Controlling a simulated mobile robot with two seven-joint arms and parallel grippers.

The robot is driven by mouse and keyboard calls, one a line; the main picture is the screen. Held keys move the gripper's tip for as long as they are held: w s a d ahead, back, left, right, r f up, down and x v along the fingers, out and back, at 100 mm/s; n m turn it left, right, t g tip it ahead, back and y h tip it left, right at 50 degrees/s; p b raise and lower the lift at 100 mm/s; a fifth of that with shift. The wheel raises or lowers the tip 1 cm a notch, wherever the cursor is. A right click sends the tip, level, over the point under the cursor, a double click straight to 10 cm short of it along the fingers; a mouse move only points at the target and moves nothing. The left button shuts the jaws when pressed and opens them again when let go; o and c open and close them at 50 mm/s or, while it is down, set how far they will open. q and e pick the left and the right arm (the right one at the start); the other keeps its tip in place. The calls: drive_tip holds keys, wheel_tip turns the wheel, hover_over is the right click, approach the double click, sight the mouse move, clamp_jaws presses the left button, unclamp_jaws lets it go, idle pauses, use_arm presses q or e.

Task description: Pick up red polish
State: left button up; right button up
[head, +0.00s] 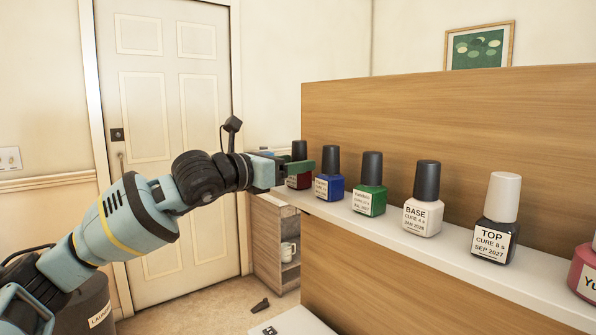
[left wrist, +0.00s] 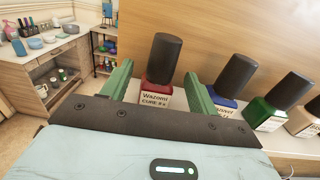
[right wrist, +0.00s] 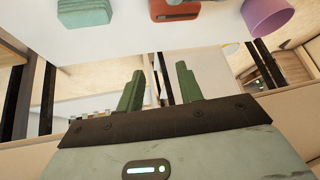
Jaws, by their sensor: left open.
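The red polish (head: 299,181) is a dark red bottle with a black cap, upright at the far left end of the row on the white shelf. My left gripper (head: 298,163) is open at it, and its near finger hides part of the bottle in the head view. In the left wrist view the red polish (left wrist: 157,98) stands between the two green fingers (left wrist: 158,78), with a visible gap on each side. My right gripper (right wrist: 160,72) is open and empty, away from the row, and does not show in the head view.
A blue bottle (head: 329,188) stands just right of the red one, close to a finger. Then come green (head: 369,200), base (head: 423,215), top (head: 494,240) and pink-red (head: 584,272) bottles. A wooden panel (head: 450,130) rises behind. A purple cup (right wrist: 267,17) shows near my right gripper.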

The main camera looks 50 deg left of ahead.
use_arm(q)
drive_tip(key=shift+w+a, duration=0.25)
drive_tip(key=shift+w, duration=0.35)
drive_tip(key=shift+w+d+b, duration=0.3)
drive_tip(key=shift+w+b, duration=0.05)
drive_tip(key=shift+w, duration=0.2)
drive_tip(key=c, duration=1.1)
